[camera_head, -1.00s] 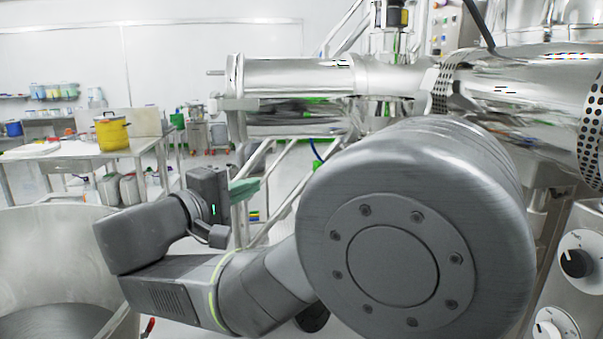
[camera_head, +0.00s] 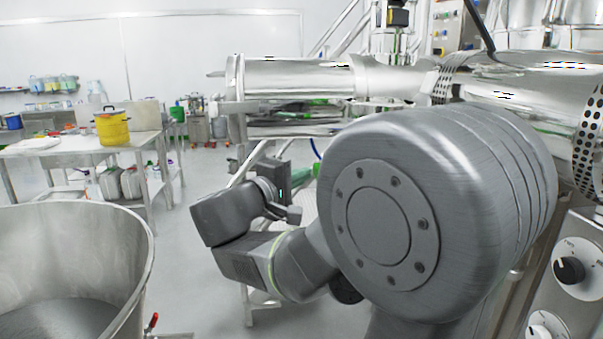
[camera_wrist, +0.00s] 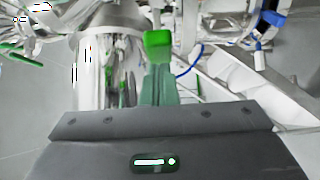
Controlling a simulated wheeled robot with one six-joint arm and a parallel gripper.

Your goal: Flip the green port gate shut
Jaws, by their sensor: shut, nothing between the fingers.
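My gripper is shut and empty; its teal fingers (camera_wrist: 155,88) point forward in the wrist view. A bright green block (camera_wrist: 158,44), likely the handle of the green port gate, shows just beyond the fingertips, in line with them. I cannot tell whether they touch. In the head view my gripper (camera_head: 300,178) is below the horizontal steel cylinder (camera_head: 300,77), partly hidden by my own arm. The port and the rest of the gate are not clearly visible, so the gate's angle cannot be told.
A large open steel vessel (camera_head: 140,262) stands at lower left. A steel table (camera_head: 75,153) with a yellow pot (camera_head: 112,130) is behind it. A control panel with dark knobs (camera_head: 569,270) is at right. A blue hose (camera_wrist: 190,65) curves beside the green block. Floor is clear at centre left.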

